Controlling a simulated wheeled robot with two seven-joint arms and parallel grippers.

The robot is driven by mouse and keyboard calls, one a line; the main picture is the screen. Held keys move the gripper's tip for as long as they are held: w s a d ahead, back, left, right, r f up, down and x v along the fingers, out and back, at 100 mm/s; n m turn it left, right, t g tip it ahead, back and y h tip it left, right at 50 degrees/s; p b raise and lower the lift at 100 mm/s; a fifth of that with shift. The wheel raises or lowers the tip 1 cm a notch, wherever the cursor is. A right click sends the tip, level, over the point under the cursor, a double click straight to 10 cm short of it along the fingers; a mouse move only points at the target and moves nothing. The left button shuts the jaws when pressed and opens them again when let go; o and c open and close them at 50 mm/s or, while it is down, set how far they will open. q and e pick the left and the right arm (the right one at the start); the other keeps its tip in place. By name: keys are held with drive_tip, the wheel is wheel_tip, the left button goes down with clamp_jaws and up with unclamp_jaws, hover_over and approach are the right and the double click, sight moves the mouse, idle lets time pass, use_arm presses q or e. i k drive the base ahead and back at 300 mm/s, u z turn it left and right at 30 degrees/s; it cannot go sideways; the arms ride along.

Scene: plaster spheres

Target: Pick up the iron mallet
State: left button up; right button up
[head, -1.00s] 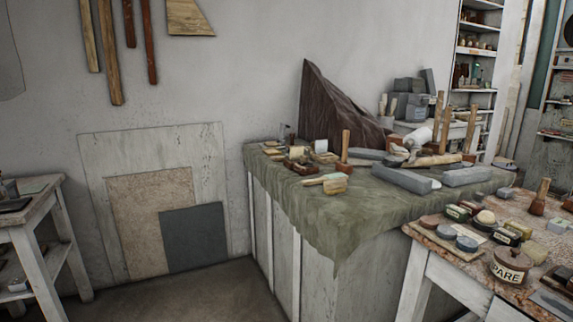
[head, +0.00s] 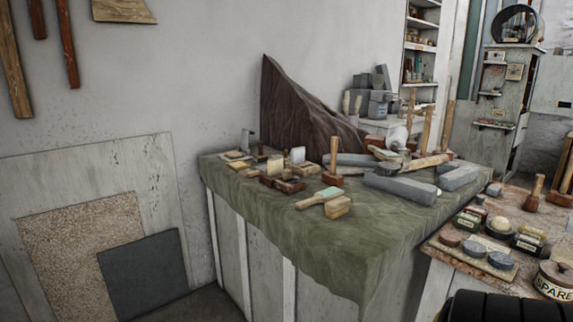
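I cannot single out the iron mallet for certain. On the cloth-covered bench, a mallet-like tool with a pale wooden handle (head: 428,161) lies among grey blocks, its head end crowded by other things. An upright mallet with a reddish-brown head (head: 333,179) stands nearer the bench's middle. On the right table, a mallet with a brown head (head: 529,201) stands handle up, and another brown-headed one (head: 562,197) is at the right edge. Neither gripper shows. A black ribbed part, probably of my own arm, fills the bottom right corner.
The green cloth (head: 320,245) drapes over the bench's front edge. Long grey blocks (head: 400,189) lie on it, and small blocks and a brush (head: 318,199) lie further left. The speckled right table (head: 445,257) holds tins and a labelled jar (head: 553,281). Boards (head: 80,240) lean on the left wall.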

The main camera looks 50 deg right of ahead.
sight(331, 178)
drive_tip(key=z, duration=0.25)
drive_tip(key=i, duration=1.9)
drive_tip(key=z, duration=1.8)
drive_tip(key=i, duration=0.9)
drive_tip(key=z, duration=0.85)
